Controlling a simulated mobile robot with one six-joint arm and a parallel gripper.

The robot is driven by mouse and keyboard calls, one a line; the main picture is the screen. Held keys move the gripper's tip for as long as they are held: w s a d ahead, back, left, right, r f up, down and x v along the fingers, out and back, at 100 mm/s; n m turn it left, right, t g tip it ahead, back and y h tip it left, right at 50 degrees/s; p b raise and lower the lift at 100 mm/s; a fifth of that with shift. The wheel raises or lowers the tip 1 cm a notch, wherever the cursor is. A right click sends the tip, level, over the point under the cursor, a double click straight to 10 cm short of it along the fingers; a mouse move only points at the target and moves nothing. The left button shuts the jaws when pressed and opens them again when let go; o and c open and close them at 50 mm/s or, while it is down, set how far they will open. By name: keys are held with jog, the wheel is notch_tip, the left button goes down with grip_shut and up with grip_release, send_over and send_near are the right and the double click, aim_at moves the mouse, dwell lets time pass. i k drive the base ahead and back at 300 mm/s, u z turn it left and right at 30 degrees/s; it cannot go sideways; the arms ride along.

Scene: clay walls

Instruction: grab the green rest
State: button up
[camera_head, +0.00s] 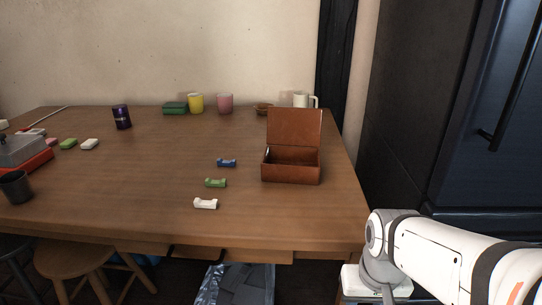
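The green rest (215,183) is a small, low piece with raised ends. It lies on the wooden table (140,190), left of the open brown box. A similar blue rest (227,162) lies just behind it, and a white rest (206,203) lies just in front of it. The three are apart from one another. My white arm shows at the lower right, off the table's right side. My gripper is outside the picture.
The brown box (291,174) stands with its lid up. Cups, a green case (175,108) and a white mug (301,100) line the back. Erasers, a dark cup (15,187) and a red-and-grey device are at left. A stool (75,258) stands in front. A dark fridge is right.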

aim_at(209, 182)
jog(key=z, duration=1.55)
jog(key=k, duration=2.05)
jog(key=u, duration=1)
jog(key=i, duration=1)
